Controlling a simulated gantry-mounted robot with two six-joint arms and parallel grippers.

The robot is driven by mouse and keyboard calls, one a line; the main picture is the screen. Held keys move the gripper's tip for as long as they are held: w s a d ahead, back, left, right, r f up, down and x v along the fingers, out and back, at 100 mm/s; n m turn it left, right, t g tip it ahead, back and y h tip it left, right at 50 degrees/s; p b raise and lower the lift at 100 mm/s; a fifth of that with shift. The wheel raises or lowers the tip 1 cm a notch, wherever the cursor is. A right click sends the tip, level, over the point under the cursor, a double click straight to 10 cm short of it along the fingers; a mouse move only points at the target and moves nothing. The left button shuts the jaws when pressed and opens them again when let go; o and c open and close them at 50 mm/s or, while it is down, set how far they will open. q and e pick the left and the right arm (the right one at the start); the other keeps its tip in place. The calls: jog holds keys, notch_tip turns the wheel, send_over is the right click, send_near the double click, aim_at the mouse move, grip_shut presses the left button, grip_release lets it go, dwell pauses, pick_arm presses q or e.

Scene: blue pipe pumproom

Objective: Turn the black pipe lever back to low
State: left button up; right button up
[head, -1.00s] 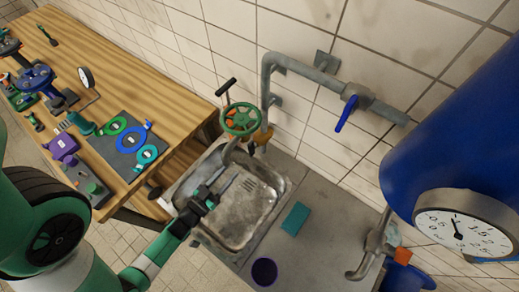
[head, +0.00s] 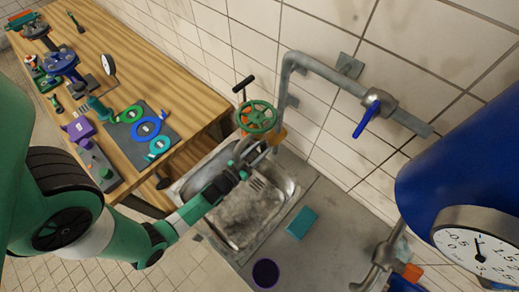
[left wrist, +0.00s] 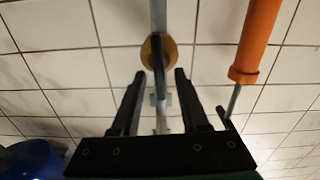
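A black bar lever (head: 243,84) on a thin stem stands above an orange piece (head: 243,115), left of the grey wall pipe (head: 283,95). In the left wrist view an orange cylinder (left wrist: 258,40) with a grey rod shows at the right; a small black end shows below it, partly behind the gripper. My left gripper (head: 257,152) is just below the green handwheel (head: 257,117), over the sink. In the left wrist view (left wrist: 158,72) its fingers are apart, with a grey pipe and brass-coloured round fitting (left wrist: 170,50) seen between them. I cannot tell whether they touch anything. My right gripper is not in view.
A blue lever (head: 366,120) hangs from the upper pipe. The sink (head: 285,185) lies below my gripper, with a teal block (head: 301,222) and dark cup (head: 265,272) beside it. A blue tank with a gauge (head: 480,245) is at right; a cluttered wooden bench (head: 190,90) is at left.

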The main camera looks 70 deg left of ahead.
pick_arm(q)
grip_shut()
dwell(0.3)
jog(key=shift+o, duration=0.3)
grip_release()
jog(key=v, duration=1.1)
jog(key=shift+s+d+p, duration=0.15)
jog(key=shift+s+p, duration=0.1)
jog(key=shift+p, duration=0.05)
